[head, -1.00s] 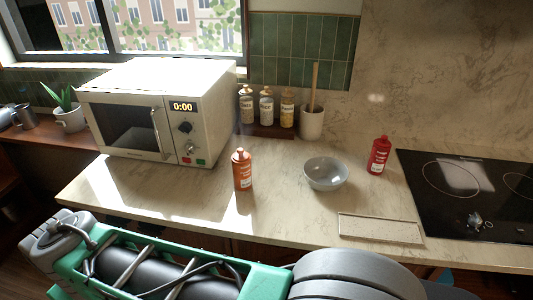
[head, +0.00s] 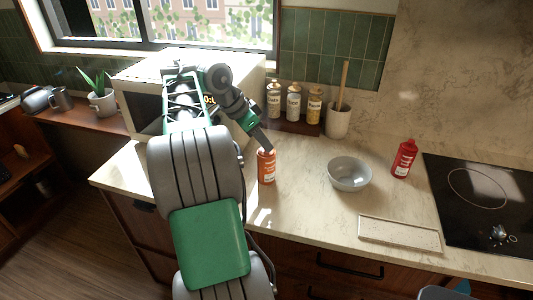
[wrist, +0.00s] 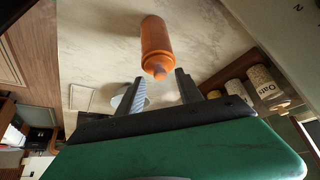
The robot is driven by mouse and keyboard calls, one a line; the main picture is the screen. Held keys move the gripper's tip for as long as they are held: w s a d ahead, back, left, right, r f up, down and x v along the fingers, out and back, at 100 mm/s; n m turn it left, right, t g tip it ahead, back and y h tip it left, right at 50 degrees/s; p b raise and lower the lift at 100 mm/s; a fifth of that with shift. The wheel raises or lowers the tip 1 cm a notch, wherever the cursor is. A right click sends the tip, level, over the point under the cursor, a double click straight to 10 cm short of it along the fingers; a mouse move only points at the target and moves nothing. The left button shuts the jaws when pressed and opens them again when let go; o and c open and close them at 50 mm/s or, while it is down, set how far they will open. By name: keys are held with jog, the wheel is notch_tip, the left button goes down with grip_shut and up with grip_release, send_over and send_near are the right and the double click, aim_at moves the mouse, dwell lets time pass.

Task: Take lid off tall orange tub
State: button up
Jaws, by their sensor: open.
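The tall orange tub (head: 266,168) stands upright on the counter, in front of the microwave's right side. In the head view my gripper (head: 268,148) is at its top and hides the lid. In the wrist view the orange tub (wrist: 157,42) lies beyond the fingertips, with its lid (wrist: 159,72) toward me. My gripper (wrist: 160,82) is open, with one finger to each side of the lid's line. I cannot tell whether either finger touches the lid.
A grey bowl (head: 349,173) and a red bottle (head: 404,158) stand to the right of the tub. A shallow tray (head: 400,234) lies at the front edge. The microwave (head: 140,85) is close on the left. Several jars (head: 293,103) stand behind.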

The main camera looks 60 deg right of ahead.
jog(key=shift+x, duration=1)
jog(key=shift+w, duration=0.1)
grip_shut()
